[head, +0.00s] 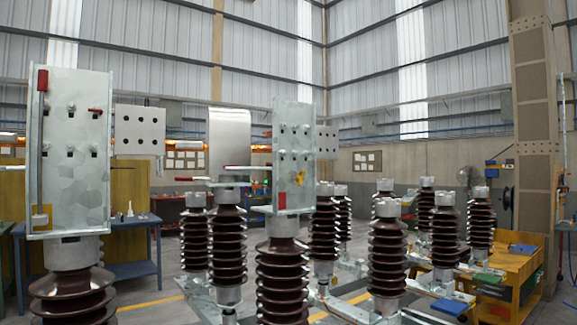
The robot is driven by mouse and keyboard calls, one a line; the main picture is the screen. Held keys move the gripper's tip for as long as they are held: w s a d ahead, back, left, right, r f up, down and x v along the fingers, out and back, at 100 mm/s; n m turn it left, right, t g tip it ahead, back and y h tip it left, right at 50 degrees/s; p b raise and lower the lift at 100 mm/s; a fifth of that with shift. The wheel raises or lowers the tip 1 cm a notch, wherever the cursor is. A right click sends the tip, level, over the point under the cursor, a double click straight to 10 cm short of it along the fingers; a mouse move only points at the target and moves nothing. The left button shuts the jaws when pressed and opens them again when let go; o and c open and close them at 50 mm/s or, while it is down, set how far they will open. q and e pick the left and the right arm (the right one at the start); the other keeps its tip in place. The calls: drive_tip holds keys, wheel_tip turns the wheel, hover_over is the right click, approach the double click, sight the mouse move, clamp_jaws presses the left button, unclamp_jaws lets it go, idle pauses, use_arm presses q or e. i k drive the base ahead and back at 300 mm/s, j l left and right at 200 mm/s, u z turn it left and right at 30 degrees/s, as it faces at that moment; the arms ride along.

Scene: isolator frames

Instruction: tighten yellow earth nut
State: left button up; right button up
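A small yellow part shaped like a wing nut (299,177) sits on the face of the right galvanized plate (292,115), low on its right side. It is too small to tell how tight it is. The plate stands upright on a brown ribbed insulator (282,275) and carries several bolts. A red block (282,200) is at the plate's lower edge. A second galvanized plate (85,195) stands at the left, with a yellow block (40,216) at its lower left corner. Neither of my grippers shows in the head view.
Several more brown insulators (388,250) stand on metal frames behind and to the right. A yellow workbench (510,275) is at the right, by a tall column (536,130). A blue-framed bench (130,230) stands behind the left plate. A red-tipped rod (190,179) juts out between the plates.

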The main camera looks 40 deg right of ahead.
sight(298, 178)
drive_tip(key=z, duration=1.25)
